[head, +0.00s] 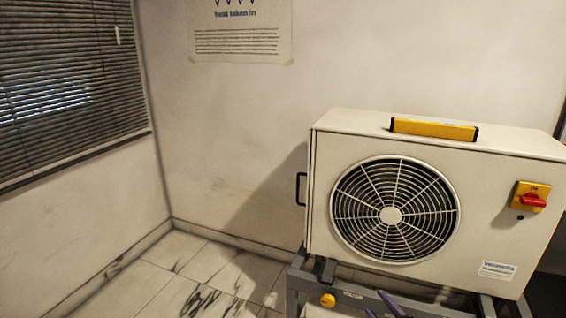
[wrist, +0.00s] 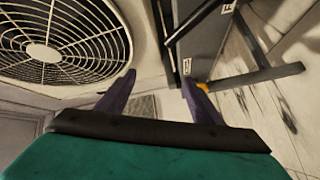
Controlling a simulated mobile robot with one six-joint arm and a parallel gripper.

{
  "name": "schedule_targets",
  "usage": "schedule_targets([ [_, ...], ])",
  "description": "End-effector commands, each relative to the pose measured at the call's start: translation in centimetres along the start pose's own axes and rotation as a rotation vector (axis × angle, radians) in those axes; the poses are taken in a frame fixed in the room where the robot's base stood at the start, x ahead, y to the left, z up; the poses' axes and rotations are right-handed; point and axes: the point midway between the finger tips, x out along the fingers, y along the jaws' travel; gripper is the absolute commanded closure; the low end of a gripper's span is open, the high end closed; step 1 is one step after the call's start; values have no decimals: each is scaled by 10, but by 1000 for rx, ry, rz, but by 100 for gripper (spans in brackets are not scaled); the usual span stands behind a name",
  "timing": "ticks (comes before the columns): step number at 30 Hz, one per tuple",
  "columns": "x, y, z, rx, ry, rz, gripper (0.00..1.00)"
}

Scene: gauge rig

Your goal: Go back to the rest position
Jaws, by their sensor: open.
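My gripper (wrist: 158,76) is open and empty, with two purple fingers apart in the wrist view. In the head view only bits of the purple fingers (head: 391,304) show at the bottom edge, in front of the stand and below the fan. The white fan unit (head: 480,210) stands on a grey frame (head: 295,287). In the wrist view the unit's round grille (wrist: 60,45) is at upper left, beside the left finger. The grey frame (wrist: 205,40) is at upper right, beyond the right finger. Nothing is held between the fingers.
The unit has a yellow top handle (head: 434,129), a red switch (head: 532,200) on a yellow plate and a black side handle (head: 301,189). A yellow knob (head: 327,300) is on the frame. The tiled floor (head: 170,275) at left is clear. A blind (head: 70,90) covers the window.

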Motion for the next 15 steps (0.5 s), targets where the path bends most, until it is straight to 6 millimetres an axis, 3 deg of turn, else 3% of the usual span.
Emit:
schedule_targets([
  [1,8,2,-10,22,-13,-10,40],
  [6,29,-10,-25,100,-91,-42,40],
  [15,47,-46,-44,264,-290,-136,40],
])
